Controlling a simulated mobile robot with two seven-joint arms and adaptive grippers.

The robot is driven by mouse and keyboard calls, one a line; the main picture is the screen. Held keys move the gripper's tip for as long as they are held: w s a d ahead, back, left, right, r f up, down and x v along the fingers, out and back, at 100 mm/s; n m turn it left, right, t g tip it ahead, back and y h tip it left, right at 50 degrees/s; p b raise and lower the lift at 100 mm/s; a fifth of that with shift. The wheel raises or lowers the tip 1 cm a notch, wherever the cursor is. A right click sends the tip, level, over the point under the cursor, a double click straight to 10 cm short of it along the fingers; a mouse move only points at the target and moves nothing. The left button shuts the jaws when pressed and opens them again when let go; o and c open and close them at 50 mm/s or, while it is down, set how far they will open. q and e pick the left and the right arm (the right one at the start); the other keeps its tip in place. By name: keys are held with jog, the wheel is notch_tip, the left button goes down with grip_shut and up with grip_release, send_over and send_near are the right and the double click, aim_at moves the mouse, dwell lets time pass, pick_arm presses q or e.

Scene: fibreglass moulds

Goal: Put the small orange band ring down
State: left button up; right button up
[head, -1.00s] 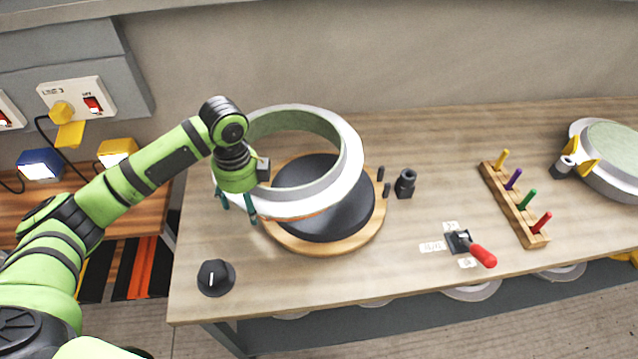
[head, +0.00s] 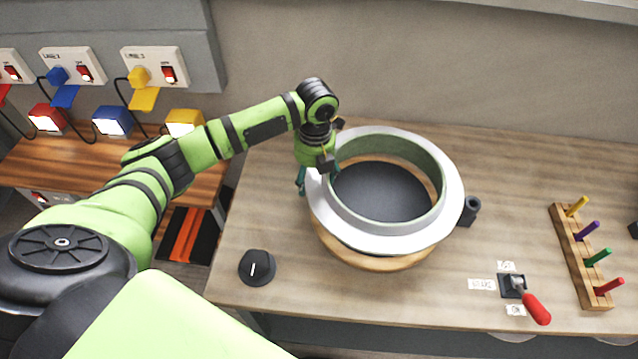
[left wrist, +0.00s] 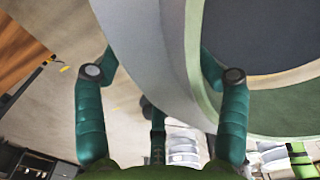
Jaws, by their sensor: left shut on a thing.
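The ring (head: 447,225) is a wide pale-grey flange with a raised collar and a green inner wall. No orange band shows on it now. My left gripper (head: 318,178) is shut on the ring's left side, one finger inside and one outside the rim. In the left wrist view the gripper (left wrist: 163,75) straddles the ring wall (left wrist: 150,45). The ring is over the round wooden turntable (head: 372,262), whose black disc (head: 380,190) shows through the opening. I cannot tell whether the ring touches it. My right gripper is not in view.
A black knob (head: 257,267) is at the table's front left. A black cylinder (head: 469,211) stands close to the ring's right side. Farther right are a red-handled lever (head: 533,305) and a wooden rack (head: 582,262) with coloured pegs. The table behind the lever is clear.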

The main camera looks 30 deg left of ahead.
pick_arm(q)
notch_tip(320, 180, down, 3)
jog(key=shift+d+r+p, duration=0.1)
jog(key=shift+p, duration=0.25)
jog(key=shift+w+f, duration=0.1)
jog(key=shift+f, duration=0.35)
jog(key=o, duration=1.7)
jog(key=shift+f, duration=0.2)
jog(key=shift+o, duration=0.2)
jog(key=shift+r, duration=0.25)
notch_tip(320, 180, up, 12)
jog(key=shift+d+f+b, duration=0.1)
jog(key=shift+b, duration=0.85)
